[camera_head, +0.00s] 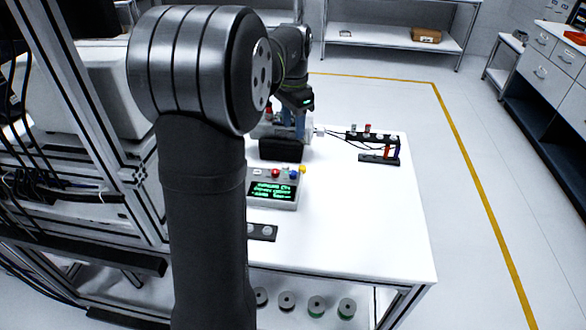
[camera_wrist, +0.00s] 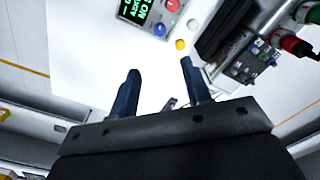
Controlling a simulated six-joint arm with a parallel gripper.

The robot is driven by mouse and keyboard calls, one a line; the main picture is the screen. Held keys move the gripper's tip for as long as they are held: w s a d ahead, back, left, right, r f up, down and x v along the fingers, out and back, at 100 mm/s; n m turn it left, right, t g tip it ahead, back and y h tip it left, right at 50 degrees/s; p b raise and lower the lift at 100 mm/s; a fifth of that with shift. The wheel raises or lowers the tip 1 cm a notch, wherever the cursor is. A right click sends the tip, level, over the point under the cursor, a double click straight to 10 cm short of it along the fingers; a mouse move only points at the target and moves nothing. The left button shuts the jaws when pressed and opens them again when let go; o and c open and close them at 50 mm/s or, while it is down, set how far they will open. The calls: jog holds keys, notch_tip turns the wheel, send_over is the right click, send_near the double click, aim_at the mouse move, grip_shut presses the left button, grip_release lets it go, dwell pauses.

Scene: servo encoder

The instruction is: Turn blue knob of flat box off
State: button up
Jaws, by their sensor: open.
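The flat box (camera_head: 272,203) is grey, with a dark screen of green text, and lies on the white table. Its blue knob (camera_head: 293,174) is at the upper right of its face, with a red button (camera_head: 275,173) to the left and a yellow one (camera_head: 302,169) to the right. In the wrist view the blue knob (camera_wrist: 159,30) is near the top middle. My gripper (camera_wrist: 161,69) has its two blue fingers apart with nothing between them. The fingertips appear below the knob in that picture, apart from it. Which way the knob is turned is too small to tell.
A black block (camera_head: 280,149) stands behind the flat box. A small black rack (camera_head: 378,159) with wires is to the right. A dark strip (camera_head: 262,232) lies in front of the box. The table's (camera_head: 370,220) right front is clear.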

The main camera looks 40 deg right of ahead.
aim_at(293, 172)
notch_tip(293, 172, down, 16)
jog(key=shift+r, duration=0.1)
dwell(0.4)
grip_shut()
